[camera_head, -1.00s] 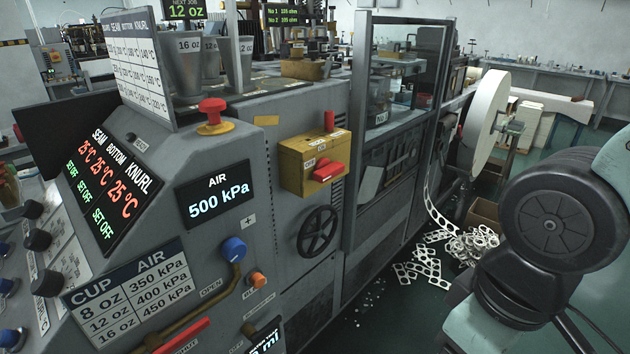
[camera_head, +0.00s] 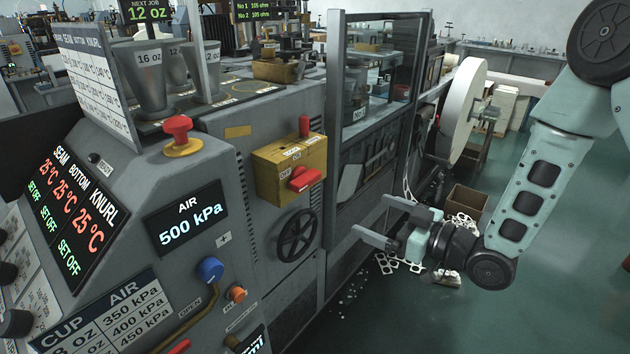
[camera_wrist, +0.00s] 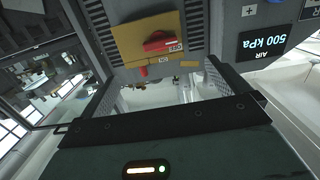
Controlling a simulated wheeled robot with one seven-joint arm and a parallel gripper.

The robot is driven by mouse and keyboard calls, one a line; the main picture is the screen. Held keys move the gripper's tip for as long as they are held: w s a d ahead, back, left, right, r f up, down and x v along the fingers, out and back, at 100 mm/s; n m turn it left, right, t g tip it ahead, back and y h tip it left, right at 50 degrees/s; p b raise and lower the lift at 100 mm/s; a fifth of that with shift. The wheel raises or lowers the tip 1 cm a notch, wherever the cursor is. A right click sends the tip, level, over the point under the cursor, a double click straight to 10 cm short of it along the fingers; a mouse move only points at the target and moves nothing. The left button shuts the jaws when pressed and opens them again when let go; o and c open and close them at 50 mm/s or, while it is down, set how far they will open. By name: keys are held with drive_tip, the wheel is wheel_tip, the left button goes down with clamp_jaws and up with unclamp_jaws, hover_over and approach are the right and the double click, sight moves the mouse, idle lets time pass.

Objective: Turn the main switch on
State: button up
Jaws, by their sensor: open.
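The yellow switch box (camera_head: 268,178) is on the grey machine's side, with a red handle (camera_head: 303,180) on its front and a red lever (camera_head: 304,127) standing on top. An OFF label shows near the handle's left end. In the wrist view the box (camera_wrist: 130,36) appears upside down, with the red handle (camera_wrist: 161,44) near the top middle. My gripper (camera_head: 378,220) is open and empty, its two fingers pointing left toward the machine. It is to the right of the box and lower in the head view, apart from it.
A black handwheel (camera_head: 296,235) is below the box. A red mushroom button (camera_head: 178,130) and a blue knob (camera_head: 210,270) are to the left. A glass-fronted frame (camera_head: 375,90) is to the right. A cardboard box (camera_head: 466,200) and scrap lie on the floor, which is open at right.

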drive_tip(key=p, duration=0.5)
approach(311, 183)
drive_tip(key=shift+y, duration=0.3)
drive_tip(key=x, duration=0.8)
drive_tip(key=shift+w+a+f, duration=0.25)
drive_tip(key=shift+w+a, duration=0.05)
drive_tip(key=c, duration=1)
